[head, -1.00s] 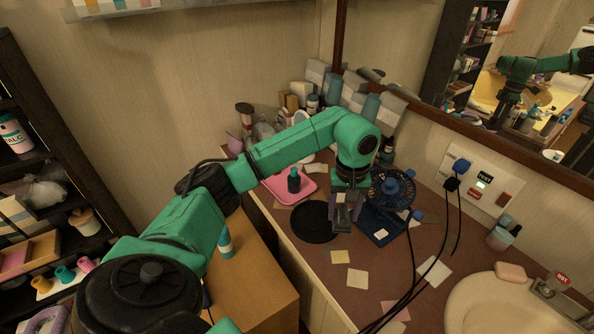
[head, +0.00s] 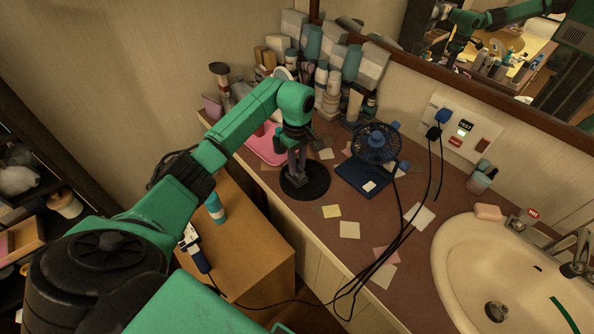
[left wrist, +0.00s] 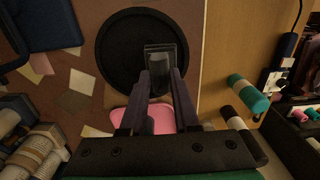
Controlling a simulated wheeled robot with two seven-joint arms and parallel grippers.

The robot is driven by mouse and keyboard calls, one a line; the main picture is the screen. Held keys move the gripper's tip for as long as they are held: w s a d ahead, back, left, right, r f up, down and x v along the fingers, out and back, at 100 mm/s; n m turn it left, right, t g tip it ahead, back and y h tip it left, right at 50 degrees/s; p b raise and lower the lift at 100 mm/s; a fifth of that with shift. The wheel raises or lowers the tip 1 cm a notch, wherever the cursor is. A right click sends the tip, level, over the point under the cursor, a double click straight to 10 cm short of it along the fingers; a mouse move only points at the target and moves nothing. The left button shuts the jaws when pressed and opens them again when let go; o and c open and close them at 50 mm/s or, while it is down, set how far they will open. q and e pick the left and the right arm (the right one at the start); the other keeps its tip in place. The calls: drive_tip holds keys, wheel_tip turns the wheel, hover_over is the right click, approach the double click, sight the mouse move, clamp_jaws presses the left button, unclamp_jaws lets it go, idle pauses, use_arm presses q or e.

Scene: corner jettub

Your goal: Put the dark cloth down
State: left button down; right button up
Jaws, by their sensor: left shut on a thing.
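My left gripper (head: 299,181) reaches down over a round black mat (head: 318,190) on the brown counter. In the left wrist view its two fingers (left wrist: 162,62) are shut on a small dark grey piece, which I take to be the dark cloth (left wrist: 161,72). The fingers hide much of the piece. The black mat lies below the fingertips (left wrist: 112,55). I cannot tell whether the held piece touches the mat. My right gripper is not in view.
A blue fan (head: 376,146) stands right of the mat, its cables crossing the counter. A pink tray (head: 264,150) lies behind my left gripper. Bottles and rolled towels (head: 345,75) line the back. Paper notes (head: 349,230) lie in front; a sink (head: 455,265) is at right.

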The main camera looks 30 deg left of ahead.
sight(296, 177)
use_arm(q)
drive_tip(key=f, duration=0.2)
drive_tip(key=s+f, duration=0.1)
drive_tip(key=shift+d+f+p, duration=0.15)
drive_tip(key=shift+f+p, duration=0.15)
drive_tip(key=shift+f, duration=0.05)
drive_tip(key=shift+s+f, duration=0.1)
drive_tip(key=shift+s, duration=0.05)
drive_tip(key=c, duration=1.1)
unclamp_jaws()
drive_tip(key=shift+f, duration=0.15)
drive_tip(key=o, duration=0.9)
drive_tip(key=shift+w+f, duration=0.15)
drive_tip(key=shift+w, duration=0.5)
wheel_tip(296, 177, up, 12)
drive_tip(key=shift+r+b, duration=0.25)
drive_tip(key=shift+b, duration=0.9)
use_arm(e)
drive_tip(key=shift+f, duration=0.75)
use_arm(q)
drive_tip(key=shift+f, duration=0.1)
